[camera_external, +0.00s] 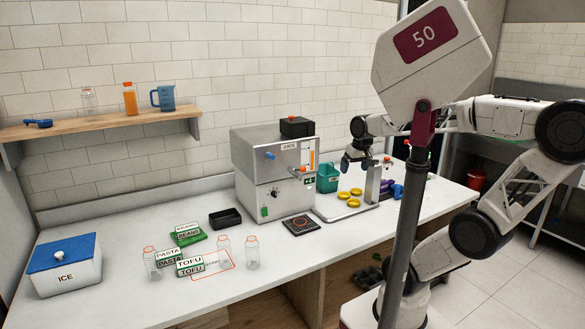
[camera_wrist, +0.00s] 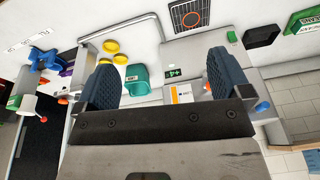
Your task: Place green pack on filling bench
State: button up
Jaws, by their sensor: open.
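The green pack labelled BEANS (camera_external: 188,239) lies on the white counter left of the juice machine. It also shows at the top right edge of the wrist view (camera_wrist: 306,20), partly cut off. My gripper (camera_external: 352,158) is at the right of the machine, above the counter near the metal stand, well away from the pack. In the wrist view its two dark fingers (camera_wrist: 160,72) are spread with nothing between them. A red-orange outlined area (camera_external: 226,267) is marked on the counter's front; its small lettering is unclear. I cannot tell which surface is the filling bench.
PASTA (camera_external: 168,261) and TOFU (camera_external: 190,268) packs and clear bottles (camera_external: 252,256) stand close to the green pack. A black tray (camera_external: 225,218), the juice machine (camera_external: 268,180), a teal bin (camera_external: 327,179) and yellow rings (camera_external: 354,192) lie between it and my gripper. An ice box (camera_external: 65,268) is far left.

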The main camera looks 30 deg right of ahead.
jog(key=w+a+r+m+y, duration=0.2)
jog(key=w+a+r+m, duration=0.15)
jog(key=w+a, duration=0.95)
jog(key=w+a+r+m+y, duration=0.1)
jog(key=w+a+r+m, duration=0.3)
jog(key=w+a, duration=0.95)
jog(key=m+g+y, duration=0.3)
jog(key=m, duration=0.6)
send_over(168, 253)
jog(key=d, duration=0.3)
notch_tip(168, 253, down, 9)
jog(key=f, duration=2.9)
jog(key=shift+s+d, duration=0.1)
jog(key=shift+d, duration=0.15)
jog(key=shift+x, duration=1.3)
